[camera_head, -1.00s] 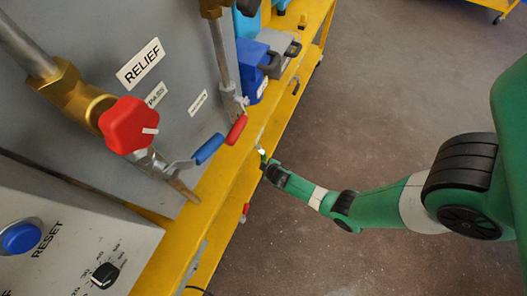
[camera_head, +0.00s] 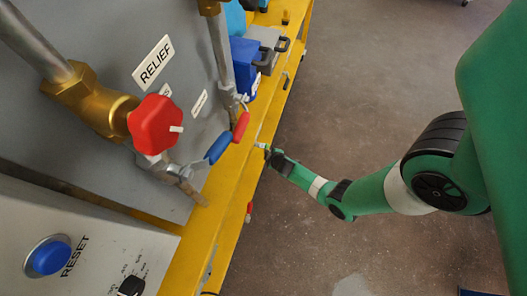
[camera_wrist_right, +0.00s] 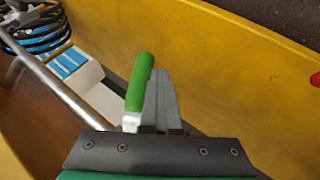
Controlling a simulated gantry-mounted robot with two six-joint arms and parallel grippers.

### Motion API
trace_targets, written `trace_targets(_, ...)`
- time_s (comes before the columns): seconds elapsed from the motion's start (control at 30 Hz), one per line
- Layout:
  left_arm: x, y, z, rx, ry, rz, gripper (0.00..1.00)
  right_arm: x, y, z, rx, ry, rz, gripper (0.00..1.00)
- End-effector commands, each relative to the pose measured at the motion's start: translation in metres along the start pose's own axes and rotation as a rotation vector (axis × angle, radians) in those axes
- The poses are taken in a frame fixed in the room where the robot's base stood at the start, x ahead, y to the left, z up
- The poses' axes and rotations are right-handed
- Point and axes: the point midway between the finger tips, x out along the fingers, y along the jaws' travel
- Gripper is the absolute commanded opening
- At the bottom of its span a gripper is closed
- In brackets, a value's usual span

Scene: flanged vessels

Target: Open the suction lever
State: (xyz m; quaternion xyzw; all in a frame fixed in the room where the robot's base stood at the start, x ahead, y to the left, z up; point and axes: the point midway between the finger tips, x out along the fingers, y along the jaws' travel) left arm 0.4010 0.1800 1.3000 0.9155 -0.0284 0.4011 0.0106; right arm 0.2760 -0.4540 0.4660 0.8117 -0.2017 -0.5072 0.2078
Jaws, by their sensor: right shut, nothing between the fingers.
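No label reading "suction" is legible, so I cannot tell which lever is the suction one. In the head view a blue-handled lever (camera_head: 218,148) and a red-handled lever (camera_head: 241,126) sit on pipes by the grey panel. A green handle (camera_wrist_right: 139,82) stands up in the right wrist view. My right gripper (camera_head: 262,147) is at the yellow beam, right of the red handle. In the wrist view its grey fingers (camera_wrist_right: 161,95) are shut and empty, just right of the green handle; I cannot tell whether they touch it. My left gripper is not in view.
A red relief knob (camera_head: 155,124) and brass fitting (camera_head: 95,98) stick out from the panel. The yellow beam (camera_head: 190,255) runs along its foot. Blue and grey boxes (camera_head: 264,42) stand farther back. A coiled hose (camera_wrist_right: 35,30) lies inside the frame. The floor at right is open.

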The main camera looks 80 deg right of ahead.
Motion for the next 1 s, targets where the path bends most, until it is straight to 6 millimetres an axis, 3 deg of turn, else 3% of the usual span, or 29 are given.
trace_targets(0.6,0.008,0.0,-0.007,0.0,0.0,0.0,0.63,0.001,0.03,0.007,0.012,-0.008,0.007,0.0)
trace_targets(1.0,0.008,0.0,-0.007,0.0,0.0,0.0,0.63,0.001,0.033,0.008,0.014,-0.009,0.008,0.0)
